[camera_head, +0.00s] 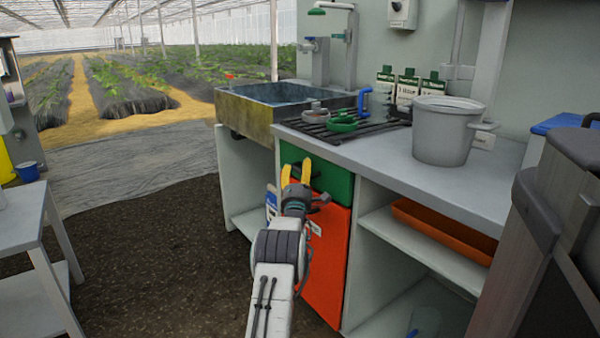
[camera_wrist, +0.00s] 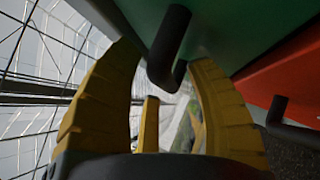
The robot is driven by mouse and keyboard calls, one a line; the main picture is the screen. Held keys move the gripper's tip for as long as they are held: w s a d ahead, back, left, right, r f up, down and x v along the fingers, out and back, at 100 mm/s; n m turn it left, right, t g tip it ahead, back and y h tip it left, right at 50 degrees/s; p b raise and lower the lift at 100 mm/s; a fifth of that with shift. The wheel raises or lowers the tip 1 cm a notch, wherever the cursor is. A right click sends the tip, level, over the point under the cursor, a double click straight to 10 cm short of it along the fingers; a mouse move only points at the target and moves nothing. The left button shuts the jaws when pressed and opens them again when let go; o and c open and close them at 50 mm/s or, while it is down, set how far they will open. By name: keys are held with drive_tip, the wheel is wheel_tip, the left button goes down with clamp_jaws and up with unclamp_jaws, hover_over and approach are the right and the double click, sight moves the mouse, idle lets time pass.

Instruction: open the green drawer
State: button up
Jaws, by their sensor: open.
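The green drawer (camera_head: 334,186) is at the top of the cabinet under the counter, and its front looks flush with the cabinet. In the wrist view its green front (camera_wrist: 235,25) fills the top, with a dark bar handle (camera_wrist: 173,32) sticking out from it. My gripper (camera_head: 296,171) is in front of the drawer's left part, its yellow fingers apart. In the wrist view the handle's end reaches between the open fingers of my gripper (camera_wrist: 165,62); I cannot tell whether they touch it. The head view hides the handle behind my gripper.
An orange-red front (camera_head: 328,262) with its own dark handle (camera_wrist: 278,112) is directly below. Open shelves with an orange tray (camera_head: 440,228) lie to the right. A grey pot (camera_head: 445,135) stands on the counter. The floor left of the cabinet is clear.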

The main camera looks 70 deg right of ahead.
drive_tip(key=shift+c, duration=0.2)
clamp_jaws()
idle(0.4)
